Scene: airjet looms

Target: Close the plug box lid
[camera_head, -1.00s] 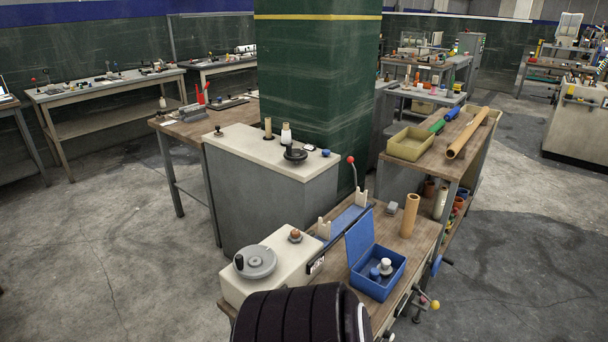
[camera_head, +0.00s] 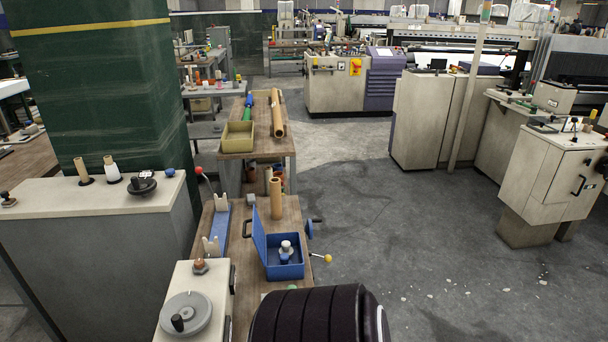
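The blue plug box (camera_head: 287,270) stands on the wooden workbench (camera_head: 222,210), low and left of centre in the head view. Its lid (camera_head: 260,235) is open and stands upright at the box's left side. A white-topped plug (camera_head: 286,247) and a blue part (camera_head: 285,257) show inside the box. Neither of my grippers is in view. A dark ribbed part at the bottom centre covers the near end of the bench.
A tan tube (camera_head: 276,198) stands just behind the box. A beige unit with a grey hand wheel (camera_head: 186,314) is at near left. A blue cradle (camera_head: 219,230) lies left of the lid. Open floor (camera_head: 430,270) spreads to the right.

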